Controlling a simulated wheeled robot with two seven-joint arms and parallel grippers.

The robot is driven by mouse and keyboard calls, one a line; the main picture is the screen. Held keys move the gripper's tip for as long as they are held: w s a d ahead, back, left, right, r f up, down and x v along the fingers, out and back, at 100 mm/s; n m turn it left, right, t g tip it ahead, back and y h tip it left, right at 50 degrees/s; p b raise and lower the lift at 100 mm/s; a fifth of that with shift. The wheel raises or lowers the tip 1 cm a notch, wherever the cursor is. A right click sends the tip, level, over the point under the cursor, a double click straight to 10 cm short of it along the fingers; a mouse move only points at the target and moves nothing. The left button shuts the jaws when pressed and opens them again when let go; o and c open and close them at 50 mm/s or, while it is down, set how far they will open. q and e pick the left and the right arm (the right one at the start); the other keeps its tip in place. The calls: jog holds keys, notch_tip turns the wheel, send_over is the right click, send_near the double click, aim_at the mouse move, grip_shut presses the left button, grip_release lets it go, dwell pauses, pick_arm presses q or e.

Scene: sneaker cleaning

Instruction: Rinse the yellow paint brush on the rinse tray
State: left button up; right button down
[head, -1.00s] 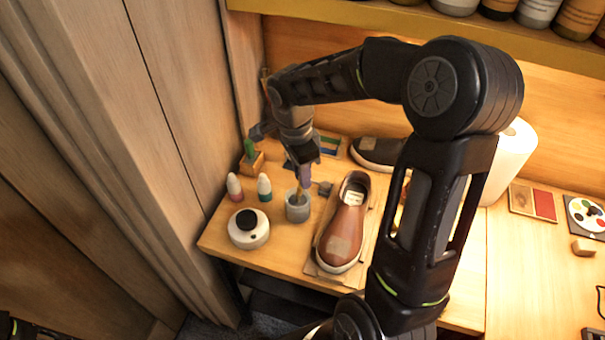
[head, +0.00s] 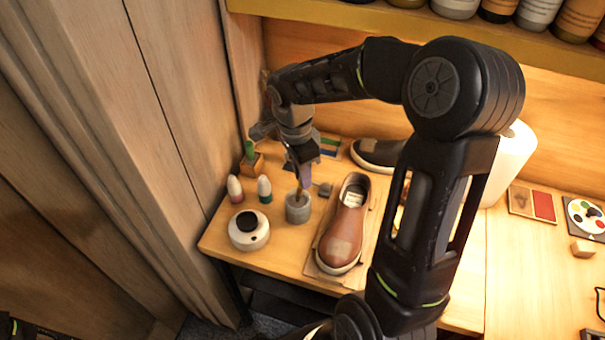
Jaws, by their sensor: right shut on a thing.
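My right gripper (head: 303,166), its arm reaching across from the lower right, is shut on a slim brush-like tool (head: 299,189). A purple part shows at the jaws and a brownish part below. The tool points down at a grey cup (head: 298,212), and its lower end is at or inside the cup's mouth; I cannot tell how deep. I cannot make out yellow on the tool. No flat rinse tray is clearly recognisable; a round white container with a dark top (head: 248,230) stands left of the cup.
A brown shoe (head: 343,235) lies on a board right of the cup. Two small bottles (head: 235,188) (head: 265,189) and a wooden block with a green item (head: 252,160) stand at left. A dark shoe (head: 376,154) lies behind, and a paper roll (head: 511,165) stands at right.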

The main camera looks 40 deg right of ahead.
jog(key=shift+r+p, duration=1.7)
jog(key=shift+r, duration=1.45)
jog(key=shift+w, duration=0.1)
